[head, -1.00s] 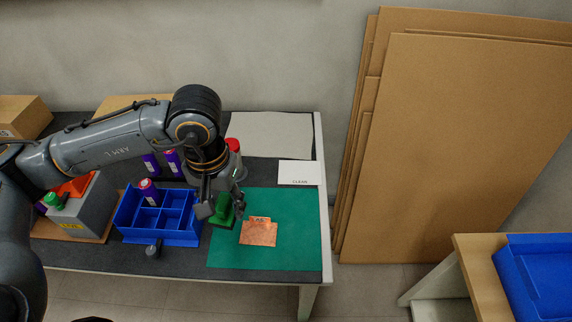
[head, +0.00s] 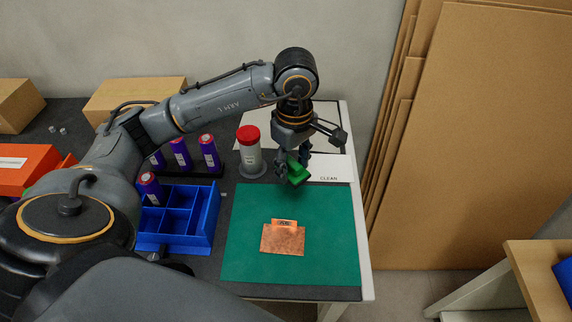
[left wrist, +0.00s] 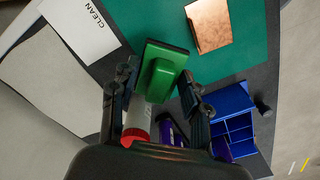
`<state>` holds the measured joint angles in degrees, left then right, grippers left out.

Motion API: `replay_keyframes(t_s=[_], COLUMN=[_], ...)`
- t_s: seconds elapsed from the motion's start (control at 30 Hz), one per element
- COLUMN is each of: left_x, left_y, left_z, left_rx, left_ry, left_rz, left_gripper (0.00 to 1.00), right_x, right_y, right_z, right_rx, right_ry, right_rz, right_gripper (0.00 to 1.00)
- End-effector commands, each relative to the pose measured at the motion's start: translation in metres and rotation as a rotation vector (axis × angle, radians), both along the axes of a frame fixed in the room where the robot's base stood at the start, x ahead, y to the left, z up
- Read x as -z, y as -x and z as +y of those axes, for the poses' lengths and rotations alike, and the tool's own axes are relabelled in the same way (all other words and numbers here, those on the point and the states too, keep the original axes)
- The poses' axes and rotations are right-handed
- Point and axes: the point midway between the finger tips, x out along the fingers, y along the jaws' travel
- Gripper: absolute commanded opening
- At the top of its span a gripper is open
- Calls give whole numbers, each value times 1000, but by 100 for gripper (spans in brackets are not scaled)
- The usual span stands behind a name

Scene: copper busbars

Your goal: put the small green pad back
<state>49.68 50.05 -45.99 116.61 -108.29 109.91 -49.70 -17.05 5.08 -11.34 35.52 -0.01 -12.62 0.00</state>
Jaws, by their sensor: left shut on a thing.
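The small green pad (head: 297,174) is a green block with a raised grip and a dark underside. My left gripper (head: 293,163) is shut on it and holds it above the far edge of the green mat, beside the white CLEAN card (head: 328,168). In the left wrist view the pad (left wrist: 160,68) sits between the fingertips of the gripper (left wrist: 157,88). My right gripper is not in view.
A white bottle with a red cap (head: 249,155) stands left of the gripper. A blue divided tray (head: 210,215) and several purple cylinders (head: 208,152) are further left. A pale sheet (left wrist: 45,90) lies behind. Large cardboard sheets (head: 470,140) lean at the right.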

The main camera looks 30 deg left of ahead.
Motion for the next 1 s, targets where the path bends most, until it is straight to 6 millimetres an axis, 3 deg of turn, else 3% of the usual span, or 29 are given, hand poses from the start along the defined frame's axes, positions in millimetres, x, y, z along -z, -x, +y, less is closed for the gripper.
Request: replay_keyframes(t_s=[0.27,0.43,0.8,1.0], left_x=[28,62,91,117], left_y=[-52,-72,-90,-89], left_z=[46,63,80,79], left_rx=[-4,0,4,5], left_ry=[1,2,1,2], left_rz=[2,5,2,1], left_gripper=[21,21,21,21], right_x=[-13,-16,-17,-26], right_y=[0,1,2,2], right_z=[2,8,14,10], right_rx=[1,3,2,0], right_ry=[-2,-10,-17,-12], right_rz=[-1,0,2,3], right_gripper=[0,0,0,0])
